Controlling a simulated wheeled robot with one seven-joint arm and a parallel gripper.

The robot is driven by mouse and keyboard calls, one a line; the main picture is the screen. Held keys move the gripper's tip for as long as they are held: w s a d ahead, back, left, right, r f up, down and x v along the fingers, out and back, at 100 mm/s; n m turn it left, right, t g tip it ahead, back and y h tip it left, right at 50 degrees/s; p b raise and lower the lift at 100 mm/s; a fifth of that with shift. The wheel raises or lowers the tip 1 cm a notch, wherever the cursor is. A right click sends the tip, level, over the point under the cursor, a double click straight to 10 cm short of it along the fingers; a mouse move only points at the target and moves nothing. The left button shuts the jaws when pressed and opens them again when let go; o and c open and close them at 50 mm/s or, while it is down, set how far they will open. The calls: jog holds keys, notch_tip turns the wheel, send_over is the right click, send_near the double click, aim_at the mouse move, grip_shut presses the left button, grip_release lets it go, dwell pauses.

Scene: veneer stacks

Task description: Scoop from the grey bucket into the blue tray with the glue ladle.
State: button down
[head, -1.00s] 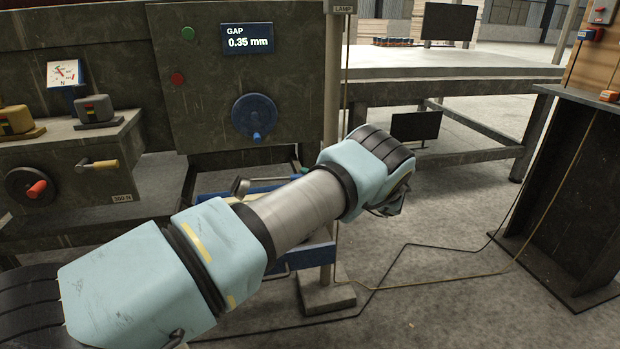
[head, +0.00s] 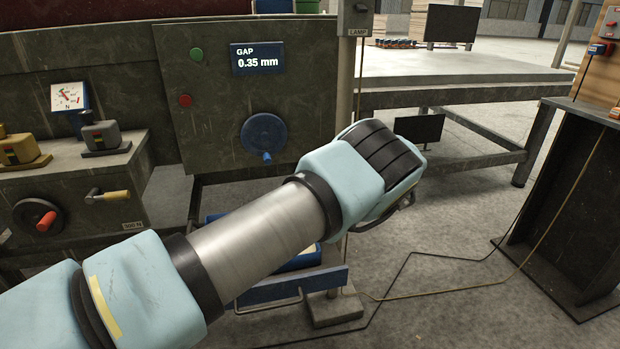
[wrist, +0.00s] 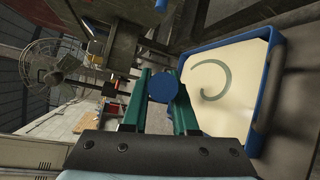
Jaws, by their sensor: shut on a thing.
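In the wrist view my gripper (wrist: 159,80) has its two green fingers shut on a round blue end, which seems to be the handle of the glue ladle (wrist: 162,88). The ladle's bowl does not show. The blue tray (wrist: 274,78) is to the right of the fingers in the wrist view, with cream-coloured contents marked by a grey-green curl. In the head view the blue tray (head: 300,286) is partly hidden behind my arm, low in front of the machine. My fingers and the ladle are hidden there. I see no grey bucket in either view.
A dark machine panel with a gap display (head: 258,58) and a blue handwheel (head: 264,136) stands behind my arm. A lamp post (head: 347,90) rises beside it. A workbench (head: 450,75) is behind. Cables cross the open floor (head: 430,285) at right.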

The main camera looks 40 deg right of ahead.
jog(key=r+p, duration=0.1)
jog(key=a+r+p, duration=0.1)
jog(key=p, duration=0.1)
jog(key=w+a+r+g+h+p, duration=0.1)
jog(key=shift+r+n+p, duration=0.15)
jog(key=shift+n+p, duration=0.15)
jog(key=shift+p, duration=0.05)
jog(key=a+r+h+p, duration=0.1)
jog(key=w+a+r+g+p, duration=0.1)
jog(key=a+p, duration=0.1)
jog(key=w+a+r+n+g+h+p, duration=0.1)
jog(key=p, duration=0.1)
jog(key=shift+w+a+r+h, duration=0.15)
jog(key=shift+a+r+h, duration=0.05)
jog(key=shift+a+h, duration=0.1)
jog(key=w+a+n+g+h+p, duration=0.2)
jog(key=w+a+g+h+p, duration=0.1)
jog(key=a, duration=0.7)
jog(key=w+a+r+n+g+h+p, duration=0.1)
jog(key=w+a+g+h+p, duration=0.3)
jog(key=w+a+h, duration=0.4)
jog(key=shift+w+a+r+n+h+p, duration=0.3)
jog(key=shift+a+n+p, duration=0.35)
jog(key=shift+a, duration=0.85)
jog(key=shift+f, duration=0.1)
